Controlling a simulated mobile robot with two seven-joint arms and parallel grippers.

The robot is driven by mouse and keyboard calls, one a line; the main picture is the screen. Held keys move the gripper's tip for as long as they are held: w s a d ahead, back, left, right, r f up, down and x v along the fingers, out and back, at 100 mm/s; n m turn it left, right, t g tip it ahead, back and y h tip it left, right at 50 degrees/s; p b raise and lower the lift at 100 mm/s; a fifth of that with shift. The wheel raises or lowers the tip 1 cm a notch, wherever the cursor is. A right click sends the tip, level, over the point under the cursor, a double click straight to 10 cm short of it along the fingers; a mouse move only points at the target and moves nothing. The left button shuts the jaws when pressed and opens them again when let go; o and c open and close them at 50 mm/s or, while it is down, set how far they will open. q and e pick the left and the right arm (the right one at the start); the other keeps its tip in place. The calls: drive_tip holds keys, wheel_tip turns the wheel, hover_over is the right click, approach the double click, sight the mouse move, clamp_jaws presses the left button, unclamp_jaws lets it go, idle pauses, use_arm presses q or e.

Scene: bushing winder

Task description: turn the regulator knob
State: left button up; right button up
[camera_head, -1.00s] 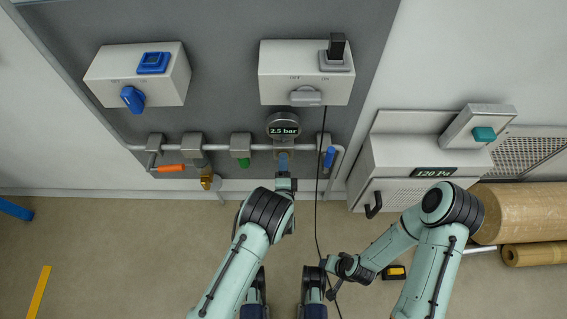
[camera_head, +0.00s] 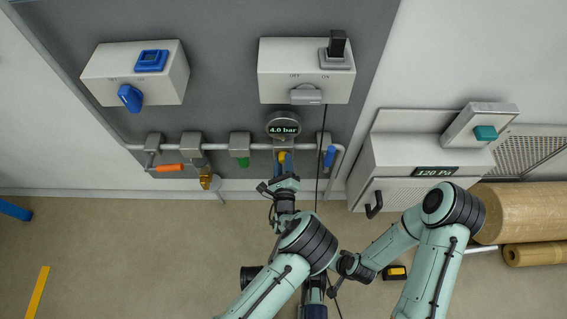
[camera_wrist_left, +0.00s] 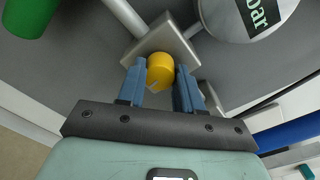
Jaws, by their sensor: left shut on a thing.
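The yellow regulator knob (camera_head: 282,156) sits below the round gauge (camera_head: 283,124), which reads 4.0 bar. In the left wrist view the knob (camera_wrist_left: 160,70) stands out from a grey block (camera_wrist_left: 162,45), with a pale mark on its face. My left gripper (camera_head: 283,168) is shut on the knob, one blue finger on each side; its fingers also show in the left wrist view (camera_wrist_left: 160,88). My right arm is folded at the right, and its gripper (camera_head: 334,290) is low in the head view, too small and dark to read.
On the same pipe are an orange-handled valve (camera_head: 168,168), a brass fitting (camera_head: 206,178), a green knob (camera_head: 242,162) and a blue handle (camera_head: 329,157). A black cable (camera_head: 319,180) hangs close right of my left gripper. A switch box (camera_head: 270,85) is above.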

use_arm(q)
drive_tip(key=shift+a+m, duration=0.15)
drive_tip(key=shift+m, duration=0.65)
use_arm(e)
drive_tip(key=shift+w+d+f, duration=0.15)
drive_tip(key=shift+w+f, duration=0.05)
drive_tip(key=shift+w, duration=0.2)
use_arm(q)
drive_tip(key=o, duration=1)
drive_tip(key=shift+o, duration=0.2)
drive_tip(key=shift+s, duration=0.15)
drive_tip(key=shift+s, duration=0.3)
drive_tip(key=s+p, duration=0.2)
drive_tip(key=s, duration=1)
drive_tip(key=shift+s+d+r, duration=0.15)
drive_tip(key=shift+s+d, duration=0.1)
drive_tip(key=shift+s, duration=0.05)
use_arm(e)
drive_tip(key=shift+g, duration=0.5)
drive_tip(key=s+r, duration=0.1)
drive_tip(key=s+a, duration=0.1)
drive_tip(key=s+a+r, duration=0.1)
drive_tip(key=s, duration=0.1)
drive_tip(key=shift+r, duration=0.35)
